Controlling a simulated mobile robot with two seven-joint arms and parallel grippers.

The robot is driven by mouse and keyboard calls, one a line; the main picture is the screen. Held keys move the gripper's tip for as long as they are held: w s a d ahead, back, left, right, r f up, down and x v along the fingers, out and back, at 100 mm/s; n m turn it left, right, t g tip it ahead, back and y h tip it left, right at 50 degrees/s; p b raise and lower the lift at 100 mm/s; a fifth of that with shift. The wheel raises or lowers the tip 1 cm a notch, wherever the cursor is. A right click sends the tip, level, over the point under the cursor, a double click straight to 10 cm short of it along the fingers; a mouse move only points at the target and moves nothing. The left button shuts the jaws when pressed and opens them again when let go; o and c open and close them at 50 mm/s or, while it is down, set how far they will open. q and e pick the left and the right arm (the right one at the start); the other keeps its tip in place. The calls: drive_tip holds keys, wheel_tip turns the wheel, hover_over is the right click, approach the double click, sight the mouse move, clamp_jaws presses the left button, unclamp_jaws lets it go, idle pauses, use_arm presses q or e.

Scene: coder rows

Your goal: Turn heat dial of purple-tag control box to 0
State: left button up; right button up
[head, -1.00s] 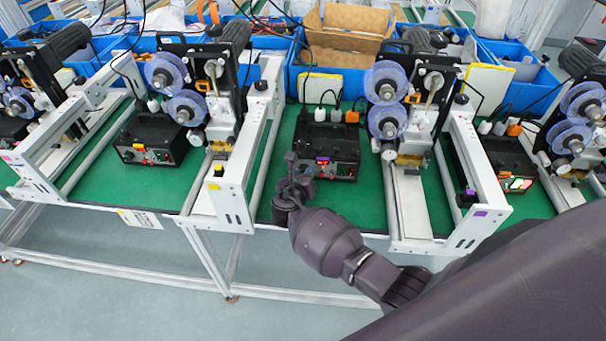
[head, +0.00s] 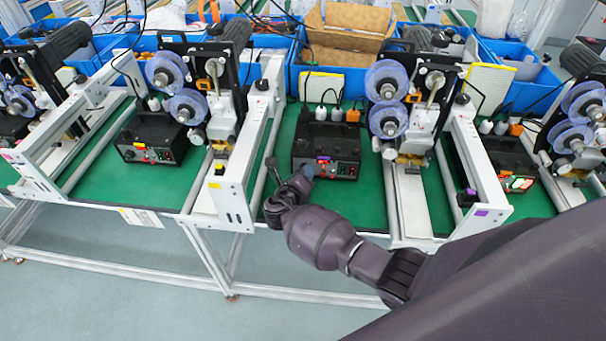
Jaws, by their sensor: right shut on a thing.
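The purple-tag control box (head: 327,138) is a black box on the green mat in the middle of the head view. The dial's pointer and setting cannot be read. My left gripper is not in view.
Similar boxes stand to the left (head: 150,140), with a yellow-orange tag, and to the right (head: 510,160). White frame rails (head: 262,145) and reel machines (head: 388,85) flank the middle box.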

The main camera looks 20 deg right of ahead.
drive_tip(key=shift+d, duration=0.1)
drive_tip(key=o, duration=0.6)
drive_tip(key=shift+o, duration=0.2)
drive_tip(key=v, duration=0.7)
drive_tip(key=shift+s+a+r, duration=0.1)
drive_tip(key=shift+s+a, duration=0.1)
